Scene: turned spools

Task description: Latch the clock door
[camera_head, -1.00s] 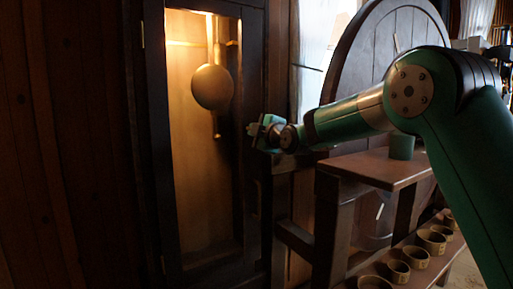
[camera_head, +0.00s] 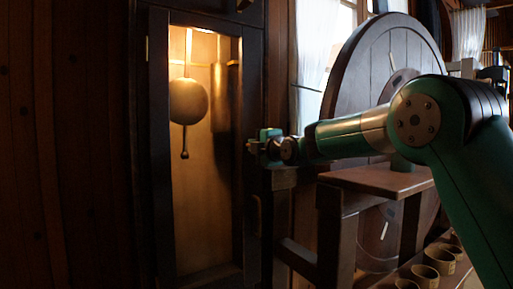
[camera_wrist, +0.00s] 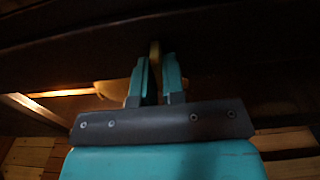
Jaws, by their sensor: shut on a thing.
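The clock door (camera_head: 252,95) is a tall dark frame around a warmly lit case at the left in the head view. It looks roughly flush with the case; I cannot tell whether it is fully closed. My gripper (camera_head: 256,147) is at the door's right edge, fingers pointing left. In the wrist view my gripper (camera_wrist: 153,72) is shut on a small yellowish latch (camera_wrist: 154,50), which shows between and just beyond the teal fingertips. Most of the latch is hidden by the fingers, so its angle is unclear.
A pendulum (camera_head: 188,101) and a hanging weight (camera_head: 221,95) are inside the case. A wooden bench (camera_head: 375,180) and a large wooden wheel (camera_head: 350,75) stand to the right. Several small pots (camera_head: 425,275) are low at the right.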

